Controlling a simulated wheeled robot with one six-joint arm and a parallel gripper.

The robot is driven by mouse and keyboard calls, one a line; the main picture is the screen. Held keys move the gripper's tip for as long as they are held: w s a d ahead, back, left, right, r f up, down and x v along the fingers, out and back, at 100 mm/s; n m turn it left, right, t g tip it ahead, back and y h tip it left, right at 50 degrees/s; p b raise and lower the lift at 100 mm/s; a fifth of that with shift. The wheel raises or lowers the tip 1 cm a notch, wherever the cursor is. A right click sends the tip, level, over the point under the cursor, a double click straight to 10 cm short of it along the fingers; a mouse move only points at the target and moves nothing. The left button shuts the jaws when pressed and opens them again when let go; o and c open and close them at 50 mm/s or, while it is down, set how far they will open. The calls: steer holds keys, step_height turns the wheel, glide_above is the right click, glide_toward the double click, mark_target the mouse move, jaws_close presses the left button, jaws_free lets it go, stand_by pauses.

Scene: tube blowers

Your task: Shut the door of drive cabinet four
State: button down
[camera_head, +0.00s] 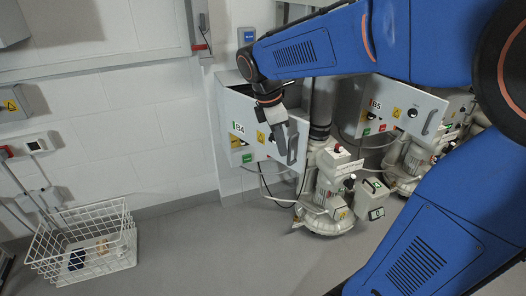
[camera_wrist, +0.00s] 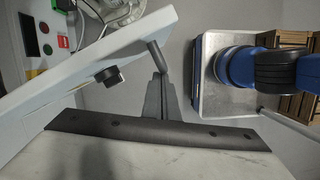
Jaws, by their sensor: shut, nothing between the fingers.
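Drive cabinet four (camera_head: 236,84), a pale grey box labelled B4, hangs on the wall left of centre in the head view. In the wrist view the door (camera_wrist: 75,78) is a slanting pale slab with a black knob (camera_wrist: 109,76) and a bar handle (camera_wrist: 156,57). My gripper (camera_head: 285,140) is shut and empty in front of the door, partly covering it. In the wrist view its fingertips (camera_wrist: 159,76) are close below the handle; whether they touch it I cannot tell.
A blower (camera_head: 326,200) stands on the floor below and right of the door. Cabinet B5 (camera_head: 385,105) is farther right with another blower. A white wire basket (camera_head: 85,245) sits at lower left. The floor between basket and blower is clear.

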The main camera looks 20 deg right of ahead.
steer(key=w+d+n, duration=0.3)
steer(key=w+d, duration=0.6)
steer(key=d, duration=0.3)
steer(key=w+d+n+t, duration=0.1)
steer(key=w+d+n, duration=0.3)
steer(key=w+d, duration=0.6)
steer(key=shift+w+d+t, duration=0.3)
steer(key=shift+d, duration=0.65)
